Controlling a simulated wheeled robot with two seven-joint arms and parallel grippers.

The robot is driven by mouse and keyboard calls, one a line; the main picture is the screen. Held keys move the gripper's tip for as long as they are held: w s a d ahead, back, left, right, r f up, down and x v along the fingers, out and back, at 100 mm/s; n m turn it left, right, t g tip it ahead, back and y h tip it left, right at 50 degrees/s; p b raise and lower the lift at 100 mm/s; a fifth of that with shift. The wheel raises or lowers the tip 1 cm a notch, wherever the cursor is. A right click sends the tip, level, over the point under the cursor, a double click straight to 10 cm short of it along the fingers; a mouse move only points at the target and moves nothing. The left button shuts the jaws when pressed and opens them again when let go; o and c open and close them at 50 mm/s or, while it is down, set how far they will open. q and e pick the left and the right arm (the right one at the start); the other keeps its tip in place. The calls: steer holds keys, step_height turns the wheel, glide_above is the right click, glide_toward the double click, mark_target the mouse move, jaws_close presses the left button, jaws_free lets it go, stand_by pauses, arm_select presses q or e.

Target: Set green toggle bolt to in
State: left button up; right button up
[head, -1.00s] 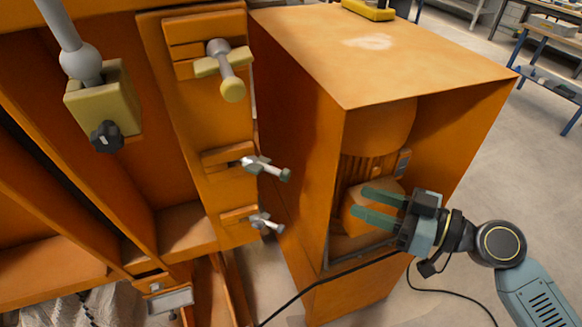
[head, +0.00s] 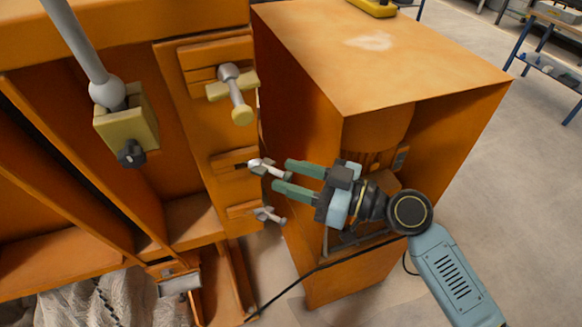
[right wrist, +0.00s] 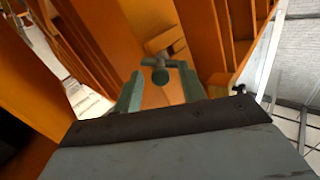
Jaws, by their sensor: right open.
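Two small pale grey toggle bolts stick out from slots in the orange upright, a middle one (head: 267,167) and a lower one (head: 268,214). No clearly green bolt shows in the head view. My right gripper (head: 284,175) is open and empty, with green fingers pointing left at the middle bolt. Its fingertips are very close to the bolt's handle; I cannot tell if they touch. In the right wrist view a grey-green T-shaped bolt (right wrist: 160,66) appears between and ahead of the open fingertips (right wrist: 158,80). My left gripper is not in view.
A larger yellow-handled toggle (head: 234,92) sits above on the upright. A grey lever (head: 85,50) rises from a yellow block (head: 127,122) at left. An orange cabinet (head: 430,65) stands behind my right arm. A black cable (head: 295,295) runs below.

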steer(key=shift+w+a, duration=0.1)
steer(key=shift+a, duration=0.25)
jaws_close()
